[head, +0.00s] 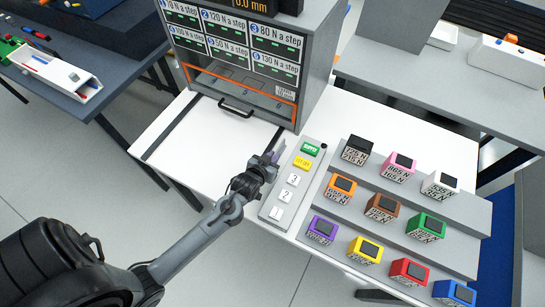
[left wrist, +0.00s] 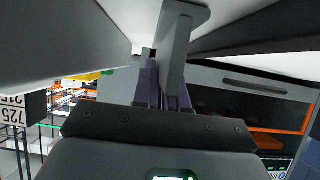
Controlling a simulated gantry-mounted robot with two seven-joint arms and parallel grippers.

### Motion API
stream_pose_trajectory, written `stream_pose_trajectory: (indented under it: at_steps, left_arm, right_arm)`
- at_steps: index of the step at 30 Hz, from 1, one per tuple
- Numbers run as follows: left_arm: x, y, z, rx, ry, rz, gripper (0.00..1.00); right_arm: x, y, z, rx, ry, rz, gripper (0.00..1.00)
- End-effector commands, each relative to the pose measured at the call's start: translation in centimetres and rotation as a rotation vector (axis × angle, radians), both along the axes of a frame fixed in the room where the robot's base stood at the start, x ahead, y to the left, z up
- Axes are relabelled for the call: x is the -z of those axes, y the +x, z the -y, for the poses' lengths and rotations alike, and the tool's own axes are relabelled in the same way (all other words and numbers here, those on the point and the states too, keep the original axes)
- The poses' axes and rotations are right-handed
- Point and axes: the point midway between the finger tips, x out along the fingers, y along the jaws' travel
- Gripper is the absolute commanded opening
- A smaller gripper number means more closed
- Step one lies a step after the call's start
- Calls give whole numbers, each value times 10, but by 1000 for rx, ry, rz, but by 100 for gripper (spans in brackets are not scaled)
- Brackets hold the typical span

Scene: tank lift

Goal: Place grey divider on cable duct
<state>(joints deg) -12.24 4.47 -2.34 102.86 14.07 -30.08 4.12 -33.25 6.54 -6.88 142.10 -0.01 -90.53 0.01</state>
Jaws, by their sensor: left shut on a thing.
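My left gripper (head: 268,160) is over the white table, beside the left edge of the grey button panel. In the left wrist view its fingers (left wrist: 164,92) are shut on a narrow grey piece (left wrist: 174,50) with a wide flat end. It looks like the grey divider, but I cannot be sure. In the head view the gripper mostly hides it. I cannot pick out the cable duct with certainty. My right gripper is not in view.
The button panel (head: 289,190) has green, yellow and white buttons. A stepped grey rack (head: 385,205) holds several coloured labelled blocks at right. A grey cabinet (head: 318,75) with a display and a black handle stands behind. The white table (head: 205,150) is clear left of my gripper.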

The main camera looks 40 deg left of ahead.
Motion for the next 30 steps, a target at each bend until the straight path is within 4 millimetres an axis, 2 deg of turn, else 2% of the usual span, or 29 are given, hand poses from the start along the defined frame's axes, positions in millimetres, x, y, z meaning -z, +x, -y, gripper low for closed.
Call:
stream_pose_trajectory:
  at_steps: [1, 2, 6, 18, 23, 30]
  left_arm:
    - [2, 0, 0, 0, 0, 0, 0]
    - [2, 0, 0, 0, 0, 0, 15]
    - [1, 0, 0, 0, 0, 0, 37]
    - [-3, -1, 0, 0, 0, -1, 38]
    - [-11, -17, 4, 1, 0, -2, 38]
    - [-33, -55, 12, 0, 0, -1, 38]
  right_arm:
    - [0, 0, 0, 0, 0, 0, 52]
    - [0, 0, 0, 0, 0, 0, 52]
    - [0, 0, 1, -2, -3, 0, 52]
    - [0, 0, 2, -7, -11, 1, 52]
    - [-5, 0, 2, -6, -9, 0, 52]
    - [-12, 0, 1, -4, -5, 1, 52]
